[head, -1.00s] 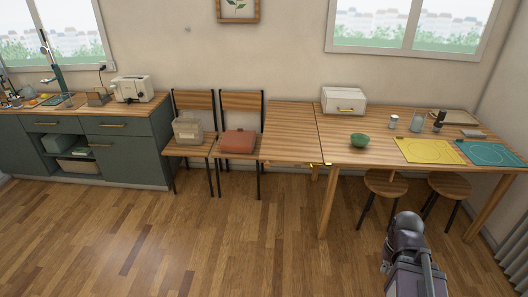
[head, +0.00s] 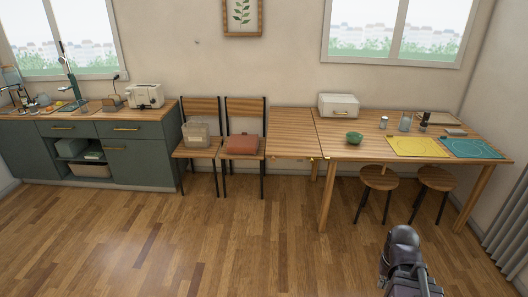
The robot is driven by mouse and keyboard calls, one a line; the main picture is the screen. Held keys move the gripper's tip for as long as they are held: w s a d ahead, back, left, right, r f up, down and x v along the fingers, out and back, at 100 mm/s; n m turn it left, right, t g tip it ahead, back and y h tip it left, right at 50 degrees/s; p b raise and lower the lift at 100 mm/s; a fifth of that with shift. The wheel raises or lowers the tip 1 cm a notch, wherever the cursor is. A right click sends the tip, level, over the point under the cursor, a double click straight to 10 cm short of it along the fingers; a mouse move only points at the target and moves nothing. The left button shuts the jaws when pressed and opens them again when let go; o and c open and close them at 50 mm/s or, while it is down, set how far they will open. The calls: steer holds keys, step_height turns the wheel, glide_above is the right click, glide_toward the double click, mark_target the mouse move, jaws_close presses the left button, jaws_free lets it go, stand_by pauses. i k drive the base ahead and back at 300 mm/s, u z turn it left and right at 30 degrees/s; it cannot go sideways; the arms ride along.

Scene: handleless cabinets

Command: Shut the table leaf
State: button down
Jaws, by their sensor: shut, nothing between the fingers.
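The table leaf (head: 293,134) is the wooden panel at the left end of the dining table (head: 370,147). It is up, about level with the tabletop, and a thin dark seam separates the two. Small brass fittings (head: 326,157) show at the front end of the seam. A support shows under the leaf. A dark rounded part of my own arm rises at the bottom right, well in front of the table and apart from it. My gripper's fingers are not visible.
Two chairs stand left of the leaf, one with a basket (head: 196,135), one with a red bag (head: 242,144). A white box (head: 339,105), green bowl (head: 354,138) and yellow mat (head: 417,146) are on the table. Stools (head: 379,178) stand beneath. The floor in front is clear.

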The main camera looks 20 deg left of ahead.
mark_target(292, 134)
steer(key=k, duration=0.55)
steer(key=u, duration=0.45)
steer(key=i, duration=0.6)
steer(key=u, duration=0.9)
steer(key=i, duration=1.6)
steer(key=z, duration=0.85)
steer(key=i, duration=0.75)
steer(key=z, duration=0.5)
